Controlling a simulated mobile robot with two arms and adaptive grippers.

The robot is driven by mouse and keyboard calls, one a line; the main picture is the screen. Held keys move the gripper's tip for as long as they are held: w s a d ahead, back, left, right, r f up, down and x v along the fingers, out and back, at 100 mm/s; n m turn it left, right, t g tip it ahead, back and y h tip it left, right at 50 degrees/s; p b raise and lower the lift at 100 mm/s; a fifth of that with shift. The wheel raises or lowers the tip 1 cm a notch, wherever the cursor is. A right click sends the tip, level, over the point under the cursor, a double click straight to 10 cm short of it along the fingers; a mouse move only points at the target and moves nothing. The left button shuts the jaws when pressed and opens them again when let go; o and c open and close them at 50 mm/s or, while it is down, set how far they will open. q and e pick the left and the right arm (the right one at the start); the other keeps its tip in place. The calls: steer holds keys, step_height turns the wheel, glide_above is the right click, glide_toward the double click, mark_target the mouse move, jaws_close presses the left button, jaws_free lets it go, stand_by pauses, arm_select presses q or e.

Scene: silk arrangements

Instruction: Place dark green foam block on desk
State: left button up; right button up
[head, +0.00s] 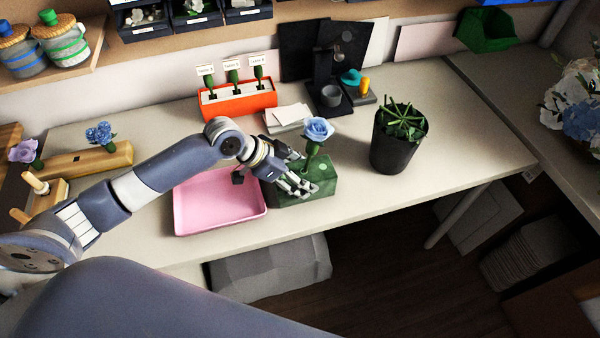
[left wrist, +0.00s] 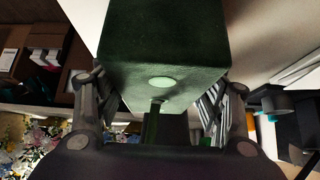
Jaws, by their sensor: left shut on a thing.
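The dark green foam block (head: 321,178) is right of the pink tray (head: 215,226), near the desk's front edge. A blue silk rose (head: 318,129) rises above it on a green stem; the stem's foot meets the block's top. My left gripper (head: 296,184) is shut on the block from the left. In the left wrist view the block (left wrist: 165,45) sits between the two fingers, with a pale oval spot on one face. I cannot tell whether the block's underside touches the desk (head: 440,175). My right gripper is not in view.
A black pot with a green plant (head: 395,150) stands to the right. An orange rack (head: 238,105) with labelled slots and white cards (head: 287,116) lie behind. Wooden holders with flowers (head: 90,160) are at the left. The desk right of the pot is clear.

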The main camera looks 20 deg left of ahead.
arm_select(q)
steer(key=o, duration=1)
steer(key=shift+f, duration=0.1)
steer(key=shift+o, duration=0.2)
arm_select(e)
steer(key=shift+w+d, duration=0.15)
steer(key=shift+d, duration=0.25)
arm_select(q)
steer(key=v, duration=1.2)
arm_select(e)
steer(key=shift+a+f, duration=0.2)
